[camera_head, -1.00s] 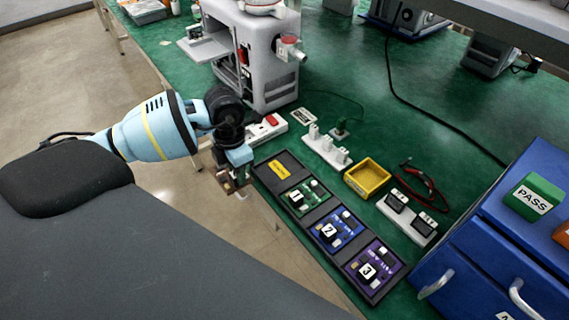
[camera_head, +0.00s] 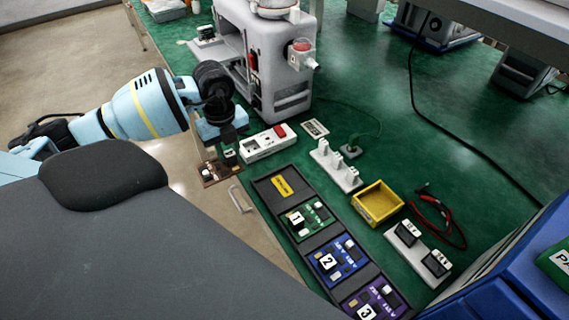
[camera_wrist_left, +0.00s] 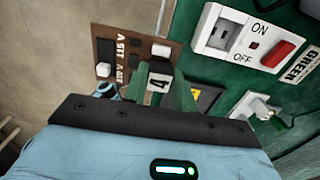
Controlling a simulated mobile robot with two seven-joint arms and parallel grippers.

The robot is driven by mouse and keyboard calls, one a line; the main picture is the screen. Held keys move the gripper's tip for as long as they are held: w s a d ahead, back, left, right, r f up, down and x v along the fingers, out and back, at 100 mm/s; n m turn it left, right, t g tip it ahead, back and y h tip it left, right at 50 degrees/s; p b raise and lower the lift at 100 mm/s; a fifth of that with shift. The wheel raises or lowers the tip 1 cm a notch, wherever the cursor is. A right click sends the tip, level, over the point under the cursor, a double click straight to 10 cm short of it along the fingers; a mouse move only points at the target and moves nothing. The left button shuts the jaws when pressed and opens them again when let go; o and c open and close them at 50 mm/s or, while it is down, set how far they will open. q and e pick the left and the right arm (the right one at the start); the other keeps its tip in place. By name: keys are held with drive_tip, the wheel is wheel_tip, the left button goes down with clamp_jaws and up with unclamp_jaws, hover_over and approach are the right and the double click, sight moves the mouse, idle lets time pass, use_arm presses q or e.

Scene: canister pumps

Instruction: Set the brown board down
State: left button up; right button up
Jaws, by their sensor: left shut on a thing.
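The brown board (camera_head: 216,170) is a small circuit board with white and black parts and a label reading 4. My left gripper (camera_head: 229,155) is shut on it and holds it out past the table's front edge, left of the dark tray. In the left wrist view the brown board (camera_wrist_left: 132,62) lies ahead of the gripper (camera_wrist_left: 160,92), gripped at the block labelled 4. The dark tray (camera_head: 311,229) holds a green board 1, a blue board 2 and a purple board 3. Its top compartment shows a yellow label (camera_head: 285,186) and no board. My right gripper is not in view.
A white switch box (camera_head: 268,142) with a red switch lies close to the gripper. A grey machine (camera_head: 270,65) stands behind it. A white connector strip (camera_head: 335,165), yellow bin (camera_head: 378,203), red-black leads (camera_head: 440,215) and blue cabinet (camera_head: 510,275) lie to the right.

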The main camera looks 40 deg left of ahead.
use_arm(q)
drive_tip(key=shift+w+d, duration=0.15)
drive_tip(key=shift+d, duration=0.2)
drive_tip(key=w+d, duration=0.2)
drive_tip(key=d, duration=0.2)
drive_tip(key=w+d+p, duration=0.1)
drive_tip(key=w+d, duration=0.1)
drive_tip(key=d, duration=0.1)
drive_tip(key=w+d+f, duration=0.1)
drive_tip(key=w+d, duration=0.2)
drive_tip(key=d, duration=0.1)
drive_tip(key=shift+d+f, duration=0.1)
drive_tip(key=shift+d, duration=0.2)
drive_tip(key=shift+w+d+f, duration=0.1)
drive_tip(key=shift+w+d, duration=0.15)
drive_tip(key=shift+d, duration=0.1)
drive_tip(key=shift+d, duration=0.1)
drive_tip(key=shift+w+d, duration=0.2)
drive_tip(key=shift+d, duration=0.15)
drive_tip(key=shift+a+f, duration=0.1)
drive_tip(key=shift+f, duration=1.7)
drive_tip(key=shift+f, duration=0.15)
drive_tip(key=o, duration=1)
